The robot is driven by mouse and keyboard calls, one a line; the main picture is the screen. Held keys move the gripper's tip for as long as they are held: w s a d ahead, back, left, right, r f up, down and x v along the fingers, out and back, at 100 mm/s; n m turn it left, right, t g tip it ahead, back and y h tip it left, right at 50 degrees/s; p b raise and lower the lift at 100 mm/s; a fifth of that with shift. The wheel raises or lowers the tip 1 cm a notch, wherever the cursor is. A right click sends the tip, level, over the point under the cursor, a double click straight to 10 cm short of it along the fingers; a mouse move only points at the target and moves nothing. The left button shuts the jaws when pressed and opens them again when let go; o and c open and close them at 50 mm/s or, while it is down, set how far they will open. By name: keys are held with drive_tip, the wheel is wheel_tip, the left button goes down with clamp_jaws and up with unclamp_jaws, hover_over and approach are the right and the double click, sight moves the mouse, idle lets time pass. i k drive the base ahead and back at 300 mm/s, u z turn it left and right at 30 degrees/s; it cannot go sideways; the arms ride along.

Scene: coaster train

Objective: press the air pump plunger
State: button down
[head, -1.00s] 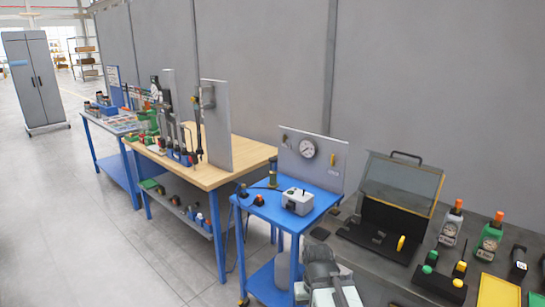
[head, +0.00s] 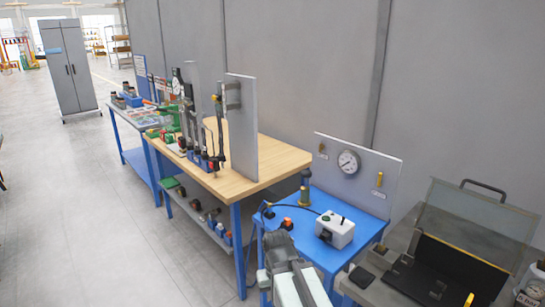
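A small brass cylinder with a dark top (head: 305,190) stands upright at the back left of the blue cart (head: 372,228). It looks like the air pump with its plunger, but its details are too small to be sure. My gripper (head: 280,243) is at the end of my grey-white arm, low in the head view and over the front left of the cart. It appears apart from the cylinder. Its fingers are not clearly seen.
A white box with a black knob (head: 335,229), an orange-topped knob (head: 287,223) and a black hose are on the cart. A gauge (head: 348,161) hangs on the grey panel behind. A wooden-topped bench (head: 262,160) stands left; an open black case (head: 455,270) lies right.

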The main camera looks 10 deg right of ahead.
sight(305, 174)
drive_tip(key=u, duration=0.5)
drive_tip(key=i, duration=1.05)
drive_tip(key=u, duration=0.3)
drive_tip(key=k, duration=0.9)
drive_tip(key=u, duration=0.2)
drive_tip(key=i, duration=0.85)
drive_tip(key=z, duration=0.05)
